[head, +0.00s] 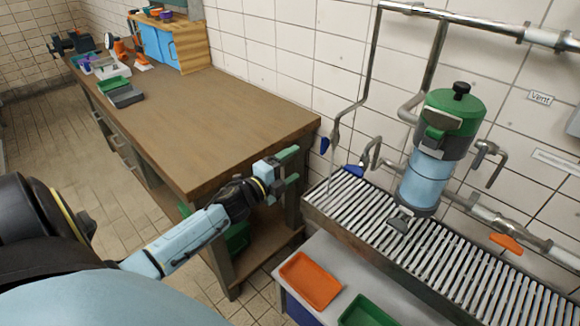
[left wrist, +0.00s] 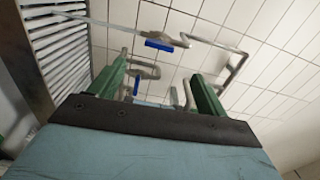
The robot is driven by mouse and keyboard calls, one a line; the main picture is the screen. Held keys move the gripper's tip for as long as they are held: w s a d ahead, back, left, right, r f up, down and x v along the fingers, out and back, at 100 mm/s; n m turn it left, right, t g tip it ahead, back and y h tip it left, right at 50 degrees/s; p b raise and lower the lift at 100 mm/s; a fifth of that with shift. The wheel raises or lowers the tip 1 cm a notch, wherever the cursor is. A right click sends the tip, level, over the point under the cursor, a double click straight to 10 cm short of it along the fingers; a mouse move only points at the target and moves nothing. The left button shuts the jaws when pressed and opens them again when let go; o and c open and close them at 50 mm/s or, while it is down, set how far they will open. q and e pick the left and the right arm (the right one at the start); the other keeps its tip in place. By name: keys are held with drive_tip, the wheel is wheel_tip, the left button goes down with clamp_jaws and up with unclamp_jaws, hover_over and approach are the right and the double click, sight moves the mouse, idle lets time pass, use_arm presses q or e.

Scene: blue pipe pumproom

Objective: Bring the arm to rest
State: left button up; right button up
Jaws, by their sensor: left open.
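My left arm reaches in from the lower left of the head view. My left gripper (head: 291,168) is open, with green fingers, beside the front right corner of the wooden workbench (head: 190,120). Nothing shows between its fingers in the head view. In the left wrist view the two green fingers (left wrist: 160,90) stand apart, with pipes and a blue valve handle (left wrist: 159,46) seen beyond them. My right gripper is not in view.
A slatted metal grate (head: 450,262) runs along the wall, with a green-topped blue pump canister (head: 432,180) and pipes above it. Orange (head: 311,280) and green (head: 366,313) trays sit on a pale surface below. Tools and bins stand at the bench's far end.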

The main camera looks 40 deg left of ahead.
use_arm(q)
drive_tip(key=shift+f, duration=0.1)
idle(0.5)
drive_tip(key=s+d+f+n+g+y, duration=0.1)
drive_tip(key=s+f+n+g, duration=0.3)
drive_tip(key=f, duration=0.6)
drive_tip(key=s+d+f+n+g+y, duration=0.1)
drive_tip(key=s+f+n, duration=0.1)
drive_tip(key=s+f, duration=0.7)
drive_tip(key=s+d+f+n+g, duration=0.2)
drive_tip(key=s+f+n+g, duration=0.15)
drive_tip(key=f, duration=0.85)
drive_tip(key=s+d+f+n+g, duration=0.2)
drive_tip(key=s+d+f, duration=0.2)
drive_tip(key=s, duration=0.6)
drive_tip(key=s+d+f+n+g, duration=0.2)
drive_tip(key=s+f, duration=0.4)
drive_tip(key=s, duration=0.4)
drive_tip(key=s+d+f+n+g, duration=0.2)
drive_tip(key=s+d+f+g, duration=0.2)
drive_tip(key=s, duration=0.7)
drive_tip(key=shift+d+f+h, duration=0.4)
drive_tip(key=shift+d+f, duration=0.4)
drive_tip(key=shift+d, duration=0.2)
drive_tip(key=shift+w+n+g, duration=0.1)
drive_tip(key=shift+n+g, duration=0.15)
